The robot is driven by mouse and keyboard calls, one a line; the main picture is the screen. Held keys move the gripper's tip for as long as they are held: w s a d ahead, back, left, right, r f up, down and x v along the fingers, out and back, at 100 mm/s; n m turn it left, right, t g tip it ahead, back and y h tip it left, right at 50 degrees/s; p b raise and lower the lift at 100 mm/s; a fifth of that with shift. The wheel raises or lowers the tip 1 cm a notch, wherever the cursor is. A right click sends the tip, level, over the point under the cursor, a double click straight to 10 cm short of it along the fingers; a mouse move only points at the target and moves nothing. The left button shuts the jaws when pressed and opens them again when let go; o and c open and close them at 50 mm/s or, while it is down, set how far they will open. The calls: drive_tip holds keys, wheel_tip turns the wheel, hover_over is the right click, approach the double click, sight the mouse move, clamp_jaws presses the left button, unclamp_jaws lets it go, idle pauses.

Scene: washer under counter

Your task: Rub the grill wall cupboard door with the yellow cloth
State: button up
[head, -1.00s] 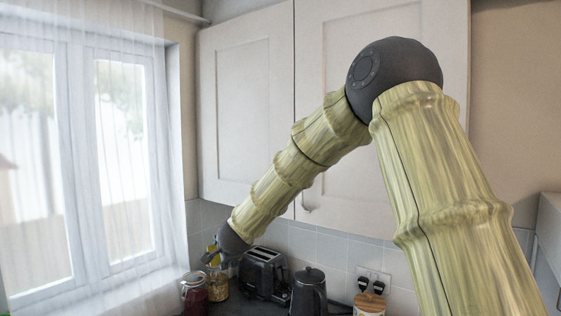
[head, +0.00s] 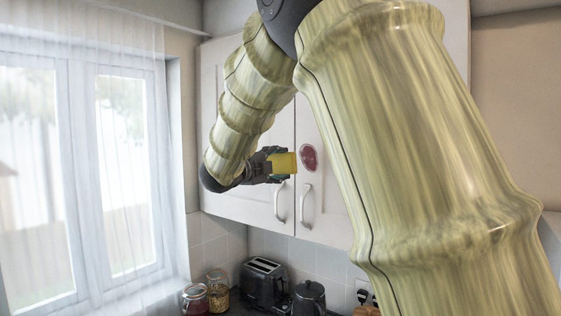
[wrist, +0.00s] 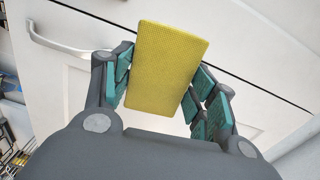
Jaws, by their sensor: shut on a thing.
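The yellow cloth (head: 284,162) looks like a flat rectangular pad. My gripper (head: 275,165) is shut on it, and in the wrist view the cloth (wrist: 166,66) stands out between the green-padded fingers. White wall cupboard doors stand behind: a left door (head: 262,205) and a right door (head: 335,205), split by a dark gap. I cannot tell which one is the grill door. A dark red patch (head: 309,157) marks the right door, just right of the cloth. The cloth appears apart from the patch; whether it touches a door is unclear.
Two metal handles, left (head: 280,202) and right (head: 307,206), stick out below the cloth. A toaster (head: 263,283), a kettle (head: 309,298) and jars (head: 217,291) stand on the counter below. A curtained window (head: 85,170) is at left.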

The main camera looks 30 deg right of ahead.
sight(314, 161)
drive_tip(key=shift+d+r, duration=0.2)
drive_tip(key=shift+p+x, duration=0.7)
drive_tip(key=shift+x, duration=2.15)
drive_tip(key=shift+x, duration=0.85)
drive_tip(key=shift+s+f, duration=0.1)
drive_tip(key=shift+s+d+f+b, duration=0.1)
drive_tip(key=shift+s+d+b, duration=0.15)
drive_tip(key=shift+s+b, duration=0.4)
drive_tip(key=shift+s+d+b, duration=0.2)
drive_tip(key=shift+s+b, duration=0.2)
drive_tip(key=shift+s, duration=0.15)
drive_tip(key=shift+s+d+b, duration=0.2)
drive_tip(key=shift+s+b, duration=0.15)
drive_tip(key=shift+s, duration=0.2)
drive_tip(key=shift+s+d+b, duration=0.4)
drive_tip(key=shift+s+b, duration=0.2)
drive_tip(key=shift+s, duration=0.2)
drive_tip(key=shift+s+d+b, duration=0.45)
drive_tip(key=shift+s+b, duration=0.15)
drive_tip(key=shift+s, duration=0.25)
drive_tip(key=shift+r, duration=0.25)
